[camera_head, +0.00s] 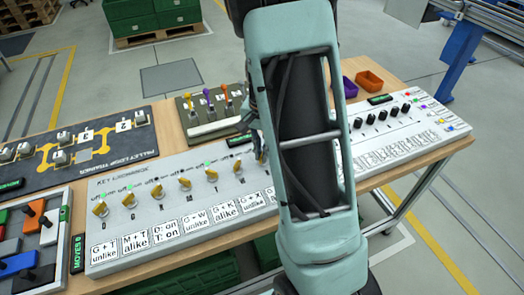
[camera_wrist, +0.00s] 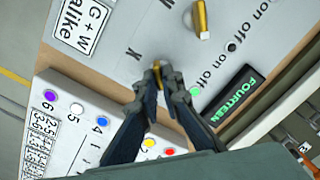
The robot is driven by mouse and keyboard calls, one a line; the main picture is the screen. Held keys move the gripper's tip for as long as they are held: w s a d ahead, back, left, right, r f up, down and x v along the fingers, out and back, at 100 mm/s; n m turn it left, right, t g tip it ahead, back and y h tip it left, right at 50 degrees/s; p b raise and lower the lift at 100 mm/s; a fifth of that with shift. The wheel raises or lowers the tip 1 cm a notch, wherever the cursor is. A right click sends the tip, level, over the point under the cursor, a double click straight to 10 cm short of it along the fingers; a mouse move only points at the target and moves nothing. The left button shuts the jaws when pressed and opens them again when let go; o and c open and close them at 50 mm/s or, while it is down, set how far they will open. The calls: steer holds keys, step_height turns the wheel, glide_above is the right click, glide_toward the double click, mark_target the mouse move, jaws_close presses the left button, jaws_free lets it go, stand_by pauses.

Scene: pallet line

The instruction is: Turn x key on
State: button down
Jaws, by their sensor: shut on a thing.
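The key switch board (camera_head: 150,199) lies on the wooden table, with a row of yellow keys and on/off marks. My gripper (camera_wrist: 158,72) is shut on a yellow key at the end of the row, which I take for the x key (camera_wrist: 156,67); only a little of it shows between the fingertips. A green light (camera_wrist: 195,91) glows beside that key's on/off marks. In the head view my gripper (camera_head: 261,152) is down at the board, partly hidden by my arm, and the held key cannot be made out there. The neighbouring key (camera_wrist: 201,20) stands free, with a dark light beside it.
A display reading FOURTEEN (camera_wrist: 233,94) sits at the board's edge. A white panel with black knobs (camera_head: 400,125) is to the right. A rack with coloured handles (camera_head: 209,110) stands behind. A dark trainer board (camera_head: 75,150) lies to the left.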

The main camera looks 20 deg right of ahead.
steer(key=shift+w+r+m, duration=0.1)
steer(key=shift+w+m, duration=0.05)
steer(key=shift+m, duration=0.25)
steer(key=c, duration=2.1)
jaws_free()
step_height(320, 180, up, 12)
